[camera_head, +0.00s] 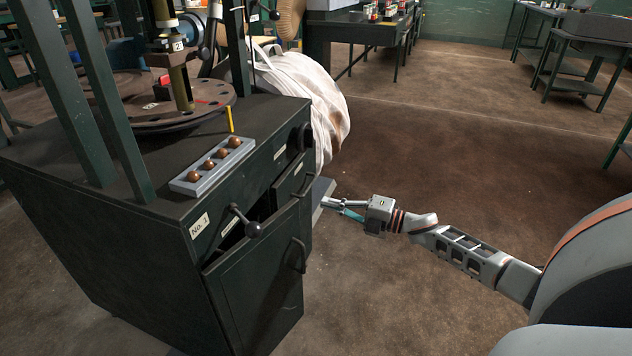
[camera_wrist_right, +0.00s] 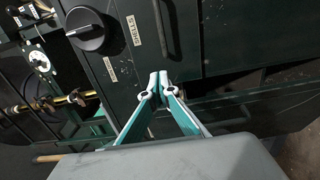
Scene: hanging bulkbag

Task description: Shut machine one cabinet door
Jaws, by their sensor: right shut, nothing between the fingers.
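Machine one is a dark green cabinet (camera_head: 100,240) with a "No. 1" label (camera_head: 200,226) at the left in the head view. Its cabinet door (camera_head: 255,285) is on the front below, with a curved handle (camera_head: 299,256). A dark gap shows above the door's top edge, and the door looks slightly ajar. My right gripper (camera_head: 328,203) is shut and empty, right of the cabinet front. In the wrist view its teal fingertips (camera_wrist_right: 159,80) meet in front of dark cabinet panels; whether they touch is unclear. My left gripper is out of view.
A ball-ended lever (camera_head: 246,222) juts out above the door. A round black knob (camera_wrist_right: 87,30) shows in the wrist view. A white bulk bag (camera_head: 300,95) hangs behind the cabinet. Floor (camera_head: 430,130) is open to the right; work tables (camera_head: 365,30) stand at the back.

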